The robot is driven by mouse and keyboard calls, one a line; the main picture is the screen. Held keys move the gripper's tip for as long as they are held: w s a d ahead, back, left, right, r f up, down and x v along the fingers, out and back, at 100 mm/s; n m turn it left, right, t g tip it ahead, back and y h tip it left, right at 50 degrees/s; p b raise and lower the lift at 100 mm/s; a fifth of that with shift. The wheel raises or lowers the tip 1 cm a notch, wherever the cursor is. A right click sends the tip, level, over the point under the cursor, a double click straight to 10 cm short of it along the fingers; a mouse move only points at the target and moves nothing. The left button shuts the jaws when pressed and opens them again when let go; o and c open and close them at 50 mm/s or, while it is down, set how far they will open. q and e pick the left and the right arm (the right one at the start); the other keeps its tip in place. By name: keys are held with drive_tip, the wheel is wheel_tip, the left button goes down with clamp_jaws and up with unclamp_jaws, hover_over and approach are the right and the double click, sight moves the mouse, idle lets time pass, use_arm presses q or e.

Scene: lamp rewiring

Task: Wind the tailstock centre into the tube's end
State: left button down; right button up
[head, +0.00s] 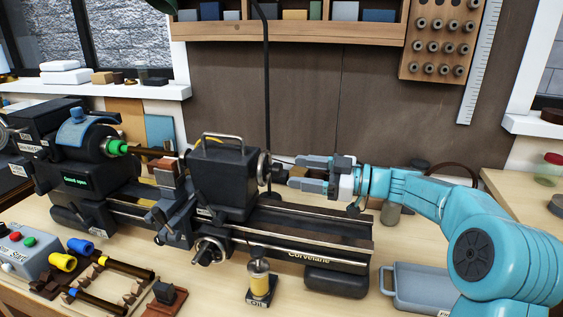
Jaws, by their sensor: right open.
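The lathe's tailstock (222,180) is a dark block with a metal handle on top, standing on the bed. Its handwheel (263,168) faces right. The tube (148,150) is a thin dark bar reaching right from the green-ringed chuck (116,148) towards the tailstock. The tailstock centre is hard to make out behind the tool post (170,182), so I cannot tell whether it touches the tube's end. My right gripper (291,173) is open just right of the handwheel, its fingers pointing left at it. My left gripper is not in view.
A grey control box (25,250) with coloured buttons, a wooden rack (110,283) of parts and an oil cup (260,282) stand in front of the lathe. A grey-blue tray (408,288) lies at the right under my right arm. A thin dark post (266,90) rises behind.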

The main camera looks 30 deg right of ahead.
sight(281, 169)
drive_tip(key=p+x, duration=0.1)
drive_tip(key=x, duration=0.4)
drive_tip(key=shift+w+a, duration=0.1)
drive_tip(key=shift+w, duration=0.1)
drive_tip(key=c, duration=1)
